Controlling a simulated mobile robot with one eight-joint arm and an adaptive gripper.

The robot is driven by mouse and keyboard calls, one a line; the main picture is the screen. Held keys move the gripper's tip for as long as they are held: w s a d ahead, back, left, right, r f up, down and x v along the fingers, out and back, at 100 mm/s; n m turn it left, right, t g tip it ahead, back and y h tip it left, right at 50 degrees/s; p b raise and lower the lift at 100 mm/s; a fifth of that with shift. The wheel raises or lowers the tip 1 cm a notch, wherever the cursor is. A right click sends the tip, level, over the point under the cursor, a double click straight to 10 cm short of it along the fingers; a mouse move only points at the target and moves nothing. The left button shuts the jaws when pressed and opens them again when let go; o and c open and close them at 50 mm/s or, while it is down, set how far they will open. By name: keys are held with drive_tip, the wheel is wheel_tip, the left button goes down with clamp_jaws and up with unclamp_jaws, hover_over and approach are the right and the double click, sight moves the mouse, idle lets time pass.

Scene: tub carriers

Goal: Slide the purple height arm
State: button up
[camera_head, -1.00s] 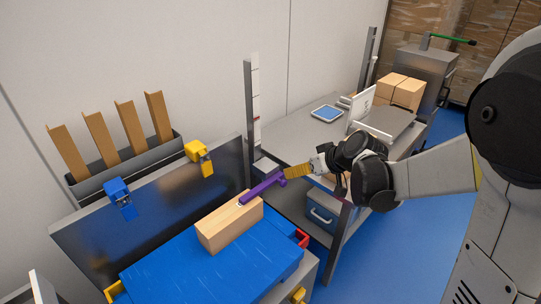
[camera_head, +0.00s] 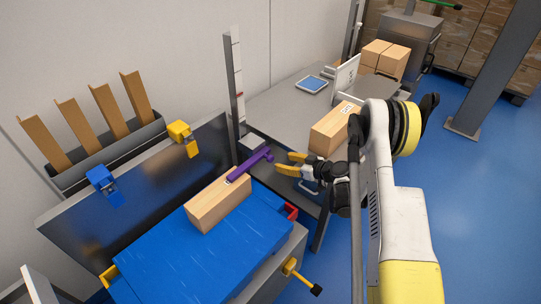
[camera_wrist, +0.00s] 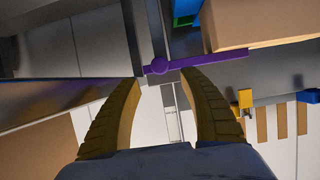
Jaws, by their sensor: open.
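The purple height arm (camera_head: 252,165) is a thin bar with a knob at its right end, reaching out beside the metal post (camera_head: 233,90). My gripper (camera_head: 277,163) is open, with yellow fingers just right of the knob. In the wrist view the purple bar (camera_wrist: 215,60) crosses just beyond my fingertips (camera_wrist: 162,77). Its knob shows between the tips, and nothing is clearly gripped.
A yellow clamp (camera_head: 181,132) and a blue clamp (camera_head: 101,180) sit on a dark panel (camera_head: 140,190) behind. A cardboard box (camera_head: 330,130) stands on the grey bench (camera_head: 268,110) near my wrist.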

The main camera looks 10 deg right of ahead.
sight(272, 158)
drive_tip(key=b+x, duration=0.3)
drive_tip(key=x, duration=0.3)
drive_tip(key=shift+w+a+f, duration=0.2)
drive_tip(key=shift+w+f, duration=0.05)
drive_tip(key=shift+f, duration=0.05)
drive_tip(key=shift+w+a+f+b, duration=0.15)
drive_tip(key=shift+w+a+b, duration=0.25)
drive_tip(key=shift+w, duration=0.2)
clamp_jaws()
